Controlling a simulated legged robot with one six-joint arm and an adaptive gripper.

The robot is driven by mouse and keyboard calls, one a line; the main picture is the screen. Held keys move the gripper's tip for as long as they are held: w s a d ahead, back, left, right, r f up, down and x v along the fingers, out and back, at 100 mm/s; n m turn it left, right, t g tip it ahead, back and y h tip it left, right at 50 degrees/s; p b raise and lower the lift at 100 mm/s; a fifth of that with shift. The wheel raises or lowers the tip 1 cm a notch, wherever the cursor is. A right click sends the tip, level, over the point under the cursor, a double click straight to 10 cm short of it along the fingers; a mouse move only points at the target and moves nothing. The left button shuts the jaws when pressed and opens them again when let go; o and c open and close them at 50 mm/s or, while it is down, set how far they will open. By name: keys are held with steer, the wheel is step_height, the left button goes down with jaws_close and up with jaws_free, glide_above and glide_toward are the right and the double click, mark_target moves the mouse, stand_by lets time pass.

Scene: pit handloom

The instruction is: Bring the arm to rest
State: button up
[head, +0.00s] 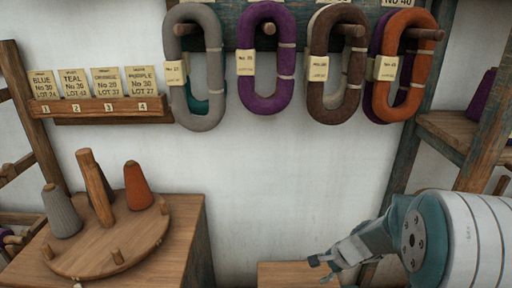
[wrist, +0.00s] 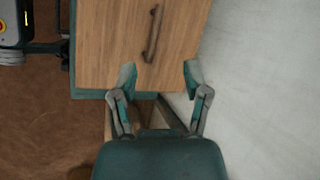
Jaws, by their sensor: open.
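My gripper (head: 322,269) is low at the right in the head view, in front of the white wall and above a small wooden surface. In the wrist view my gripper (wrist: 158,78) has its two fingers spread apart with nothing between them. Beyond the fingers is a wooden panel with a dark handle (wrist: 153,33). The fingertips overlap the panel's lower edge in the picture; I cannot tell whether they touch it.
Yarn hanks in grey (head: 201,110), purple (head: 266,100), brown (head: 330,112) and orange (head: 405,60) hang on pegs. A card rack (head: 100,107) is at left. A round peg board (head: 105,245) holds a grey cone (head: 61,212) and an orange cone (head: 137,188). Bare wall fills the middle.

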steer(key=s+a+r+n+h, duration=0.2)
steer(key=s+a+r+n, duration=0.2)
steer(key=s+r+n, duration=0.7)
steer(key=s+d+r+n+t+h, duration=0.1)
steer(key=s+r+n+t+h, duration=0.1)
steer(key=s+r, duration=0.6)
steer(key=shift+s+n+h, duration=0.4)
steer(key=shift+s, duration=1.3)
steer(key=shift+r, duration=0.1)
